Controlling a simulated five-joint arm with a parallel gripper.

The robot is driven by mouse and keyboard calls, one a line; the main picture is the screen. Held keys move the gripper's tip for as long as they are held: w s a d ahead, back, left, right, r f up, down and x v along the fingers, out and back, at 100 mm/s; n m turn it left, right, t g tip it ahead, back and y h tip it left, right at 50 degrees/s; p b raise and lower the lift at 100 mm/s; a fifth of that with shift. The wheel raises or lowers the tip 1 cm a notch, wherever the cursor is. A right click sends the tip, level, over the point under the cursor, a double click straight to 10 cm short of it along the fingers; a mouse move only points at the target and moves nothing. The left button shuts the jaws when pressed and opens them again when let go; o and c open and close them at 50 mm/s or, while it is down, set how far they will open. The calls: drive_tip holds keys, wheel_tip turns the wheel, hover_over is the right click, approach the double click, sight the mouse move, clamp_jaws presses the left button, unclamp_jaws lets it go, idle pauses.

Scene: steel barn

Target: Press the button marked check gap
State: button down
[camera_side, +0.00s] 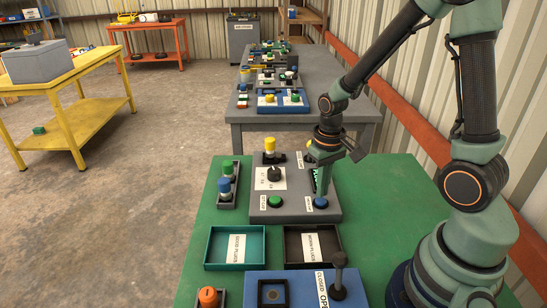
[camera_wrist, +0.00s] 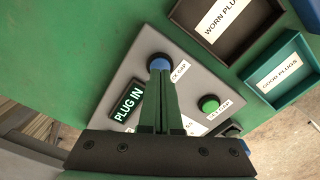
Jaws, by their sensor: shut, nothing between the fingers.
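The grey panel (camera_side: 300,212) sits on the green bench top. A blue button (camera_side: 320,202) is at its front right corner; in the wrist view the blue button (camera_wrist: 159,61) has a white label (camera_wrist: 181,71) ending in "GAP", its start partly hidden by my fingers. My gripper (camera_side: 321,193) is shut and empty, pointing down at the blue button. In the wrist view its fingertips (camera_wrist: 159,72) overlap the button's edge; I cannot tell whether they touch it. A green button (camera_side: 274,201), also labelled, is at the front left of the panel.
A lit "PLUG IN" sign (camera_wrist: 127,112) is beside my fingers. A black knob (camera_side: 274,175) and a yellow-topped post (camera_side: 270,145) stand on the panel. A teal tray (camera_side: 208,245) and a dark tray (camera_side: 338,248) lie in front. A blue box with a lever (camera_side: 338,275) is nearer.

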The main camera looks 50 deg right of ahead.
drive_tip(key=shift+f, duration=0.95)
idle(0.3)
wheel_tip(320, 180, up, 8)
drive_tip(key=shift+f, duration=0.2)
idle(0.8)
idle(0.5)
wheel_tip(320, 180, up, 7)
drive_tip(key=n+t, duration=0.1)
drive_tip(key=t, duration=0.2)
hover_over(321, 200)
drive_tip(key=a, duration=0.3)
drive_tip(key=s+a+r+n+t, duration=0.2)
drive_tip(key=s+a+r, duration=0.1)
drive_tip(key=r, duration=0.3)
drive_tip(key=shift+t, duration=0.3)
